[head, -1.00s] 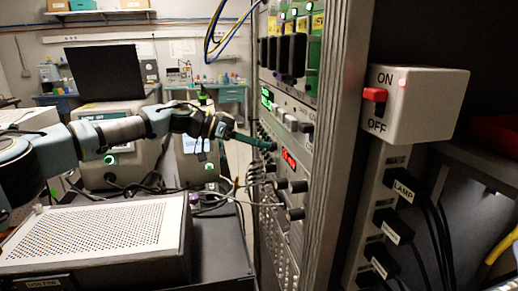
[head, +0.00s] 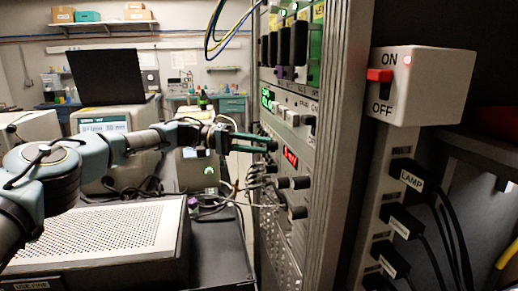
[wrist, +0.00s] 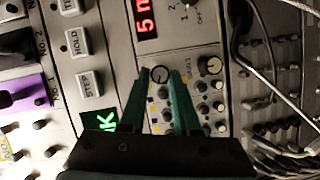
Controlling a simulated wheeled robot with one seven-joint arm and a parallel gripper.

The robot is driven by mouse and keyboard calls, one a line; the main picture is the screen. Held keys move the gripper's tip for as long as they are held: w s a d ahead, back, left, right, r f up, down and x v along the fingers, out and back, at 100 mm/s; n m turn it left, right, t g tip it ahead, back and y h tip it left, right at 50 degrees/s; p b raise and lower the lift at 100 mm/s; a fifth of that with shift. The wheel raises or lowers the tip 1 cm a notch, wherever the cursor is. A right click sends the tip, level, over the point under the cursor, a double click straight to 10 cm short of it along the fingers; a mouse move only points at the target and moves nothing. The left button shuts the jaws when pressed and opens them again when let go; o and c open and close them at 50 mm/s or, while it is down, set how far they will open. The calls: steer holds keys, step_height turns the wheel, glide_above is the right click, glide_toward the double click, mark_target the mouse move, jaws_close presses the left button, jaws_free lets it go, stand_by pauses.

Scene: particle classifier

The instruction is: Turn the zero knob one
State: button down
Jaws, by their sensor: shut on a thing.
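My gripper (head: 271,145) reaches from the left to the rack's front panel in the head view. In the wrist view, its two green fingers (wrist: 160,74) stand on either side of a small round knob (wrist: 160,73), with the tips close to the panel. The gripper is shut on this knob. I cannot read a label on it, so the frames do not confirm that it is the zero knob one. A larger dark knob (wrist: 209,66) sits just to the right in the wrist view.
A red display (wrist: 146,18) and a green display (wrist: 100,119) are near the fingers. Cables (wrist: 280,140) crowd the right of the wrist view. In the head view, black knobs (head: 297,183) stick out below the gripper, and a perforated box (head: 95,230) lies under the arm.

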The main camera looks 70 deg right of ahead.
steer(key=shift+f+n+g+b, duration=0.15)
steer(key=shift+n+g+b, duration=0.3)
steer(key=shift+n, duration=0.55)
steer(key=c, duration=0.6)
jaws_free()
steer(key=shift+b+v, duration=1.8)
steer(key=shift+v, duration=3.65)
